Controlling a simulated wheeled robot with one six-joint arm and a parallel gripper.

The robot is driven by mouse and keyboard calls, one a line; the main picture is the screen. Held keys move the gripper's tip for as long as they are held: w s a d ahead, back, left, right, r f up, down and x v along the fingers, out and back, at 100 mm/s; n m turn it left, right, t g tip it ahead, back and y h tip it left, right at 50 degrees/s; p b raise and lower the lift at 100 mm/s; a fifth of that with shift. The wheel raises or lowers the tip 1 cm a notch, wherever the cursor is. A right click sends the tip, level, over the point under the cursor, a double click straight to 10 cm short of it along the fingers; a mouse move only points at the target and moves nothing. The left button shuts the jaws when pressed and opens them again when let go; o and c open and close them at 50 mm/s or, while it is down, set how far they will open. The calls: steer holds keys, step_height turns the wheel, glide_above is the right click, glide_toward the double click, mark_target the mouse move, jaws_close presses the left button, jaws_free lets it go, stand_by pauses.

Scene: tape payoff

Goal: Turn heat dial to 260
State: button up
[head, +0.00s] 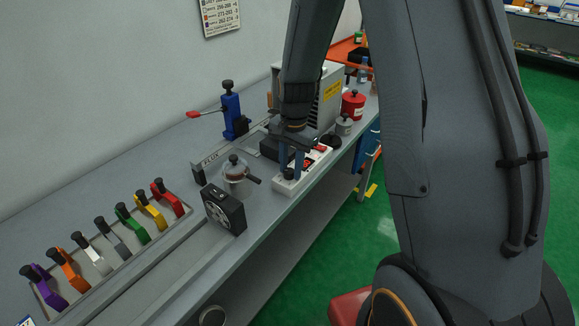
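The heat dial looks to be the black round knob (288,173) on the near end of a white control box (285,187) with red switches, on the bench. Its scale and setting are too small to read. My gripper (291,168) points down over this box. Its two blue-grey fingers stand apart, with their tips at the knob, one on each side as seen here. I cannot tell whether they touch it. My wrist and the fingers hide part of the box top.
A blue post with a red lever (231,116) stands behind. Several coloured levers (130,223) line the left bench. A red canister (353,104) stands beyond.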

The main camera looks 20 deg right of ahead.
mark_target(292, 171)
steer(key=shift+o, duration=1.2)
steer(key=shift+r, duration=0.15)
steer(key=shift+r, duration=0.3)
steer(key=shift+s+d+r+b, duration=0.1)
steer(key=shift+r+b, duration=0.45)
steer(key=shift+r, duration=1.2)
steer(key=shift+s+r+b, duration=0.1)
steer(key=shift+r+b, duration=0.4)
steer(key=shift+r, duration=1.2)
